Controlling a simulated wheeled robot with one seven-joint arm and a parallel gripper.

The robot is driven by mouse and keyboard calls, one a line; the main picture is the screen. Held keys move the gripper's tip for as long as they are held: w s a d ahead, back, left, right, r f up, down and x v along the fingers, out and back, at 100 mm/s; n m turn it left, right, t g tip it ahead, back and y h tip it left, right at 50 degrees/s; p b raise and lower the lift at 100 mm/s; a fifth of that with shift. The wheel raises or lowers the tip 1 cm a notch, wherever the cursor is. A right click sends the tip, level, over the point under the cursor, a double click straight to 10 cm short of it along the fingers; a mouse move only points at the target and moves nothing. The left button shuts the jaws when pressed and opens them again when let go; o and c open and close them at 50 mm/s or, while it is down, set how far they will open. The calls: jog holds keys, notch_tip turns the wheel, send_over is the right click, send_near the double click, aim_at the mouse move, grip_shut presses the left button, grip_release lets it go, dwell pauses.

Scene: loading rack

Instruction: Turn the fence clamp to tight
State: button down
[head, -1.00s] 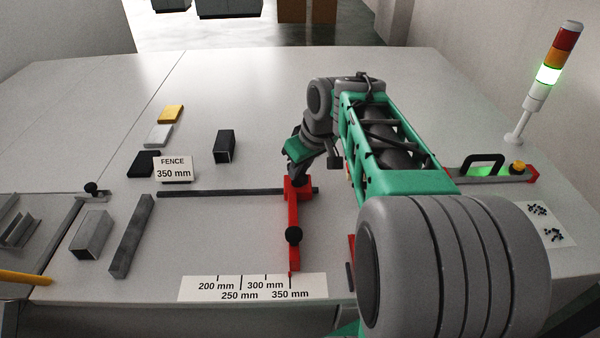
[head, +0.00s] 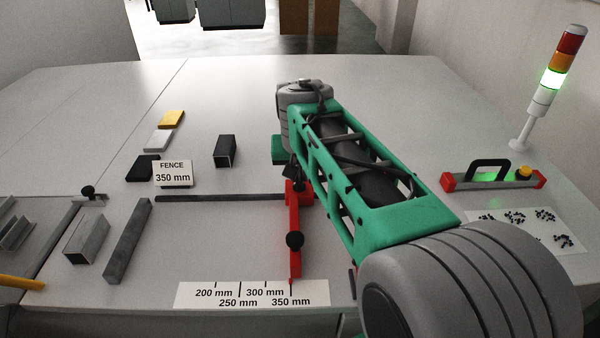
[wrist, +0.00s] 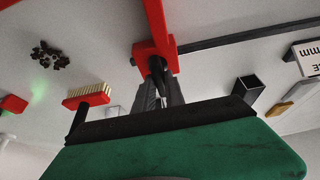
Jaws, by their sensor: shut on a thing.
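The red fence (head: 295,235) stands on the dark rail (head: 215,198), its front end at the 350 mm mark of the scale strip (head: 200,298). In the wrist view, the red fence block (wrist: 150,50) is just ahead of my fingers. My gripper (wrist: 160,88) is shut on the dark fence clamp lever (wrist: 157,68) at that block. The fingers hide part of the lever, so its exact angle is unclear. In the head view my arm covers most of the gripper.
A sign (head: 172,173) reads FENCE 350 mm. Metal bars (head: 128,240) and small blocks (head: 225,151) lie to the left. A red-ended tool with a black handle (head: 490,178) and a lit signal tower (head: 550,80) stand right. A brush (wrist: 88,95) lies near the gripper.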

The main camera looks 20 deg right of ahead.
dwell(0.4)
jog(key=c, duration=1.4)
grip_release()
jog(key=v, duration=0.7)
jog(key=shift+s+r, duration=0.15)
jog(key=shift+r, duration=0.2)
